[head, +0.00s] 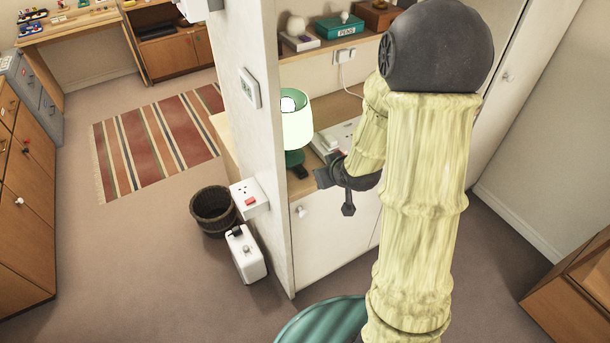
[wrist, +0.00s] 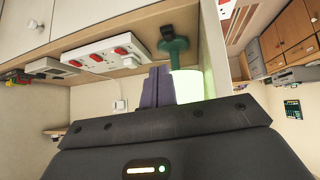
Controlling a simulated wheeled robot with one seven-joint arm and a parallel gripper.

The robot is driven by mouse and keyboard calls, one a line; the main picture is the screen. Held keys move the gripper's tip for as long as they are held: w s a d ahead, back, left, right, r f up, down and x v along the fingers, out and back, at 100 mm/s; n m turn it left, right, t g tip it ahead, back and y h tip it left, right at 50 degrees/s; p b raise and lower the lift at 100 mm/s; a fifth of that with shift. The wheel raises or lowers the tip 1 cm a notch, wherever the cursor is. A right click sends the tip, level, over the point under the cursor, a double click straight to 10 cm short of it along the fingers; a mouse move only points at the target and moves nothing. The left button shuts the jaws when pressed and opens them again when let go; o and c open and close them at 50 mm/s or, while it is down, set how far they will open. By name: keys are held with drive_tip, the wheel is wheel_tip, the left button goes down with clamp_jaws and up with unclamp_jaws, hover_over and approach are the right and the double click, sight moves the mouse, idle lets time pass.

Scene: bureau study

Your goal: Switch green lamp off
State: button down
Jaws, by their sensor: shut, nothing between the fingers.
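The green lamp (head: 297,130) stands on the wooden counter at the end of the white partition. Its pale green shade glows, so it is lit. In the wrist view, which looks upside down, the lamp's bright shade (wrist: 190,84) is partly hidden behind my fingers, and its green base (wrist: 174,46) shows above them. A small black piece (head: 299,172) lies on the counter by the base; it also shows in the wrist view (wrist: 166,31). My gripper (head: 319,178) is at the counter's front edge, just right of that piece. Its purple fingers (wrist: 158,78) are together and empty.
A white socket strip with red switches (wrist: 98,58) lies on the counter beside the lamp. The white partition (head: 258,120) stands close left of the lamp. A white socket box with a red switch (head: 249,199) is on the partition. A basket (head: 212,213) stands on the floor.

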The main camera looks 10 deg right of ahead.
drive_tip(key=w+f+n+t+y+b, duration=0.1)
drive_tip(key=w+f+t+y+b, duration=0.2)
drive_tip(key=w+f+t, duration=0.1)
drive_tip(key=shift+w+a+f, duration=0.25)
drive_tip(key=shift+w+f, duration=0.4)
drive_tip(key=shift+w, duration=0.1)
drive_tip(key=shift+w, duration=0.1)
drive_tip(key=p, duration=0.3)
hover_over(301, 169)
drive_tip(key=s, duration=0.2)
drive_tip(key=f, duration=0.3)
drive_tip(key=shift+s+d+f, duration=0.15)
drive_tip(key=shift+s+d, duration=0.05)
drive_tip(key=shift+d, duration=0.1)
wheel_tip(301, 169, down, 3)
drive_tip(key=shift+r+p, duration=0.1)
drive_tip(key=shift+p, duration=0.45)
drive_tip(key=shift+f, duration=0.8)
drive_tip(key=shift+d, duration=0.1)
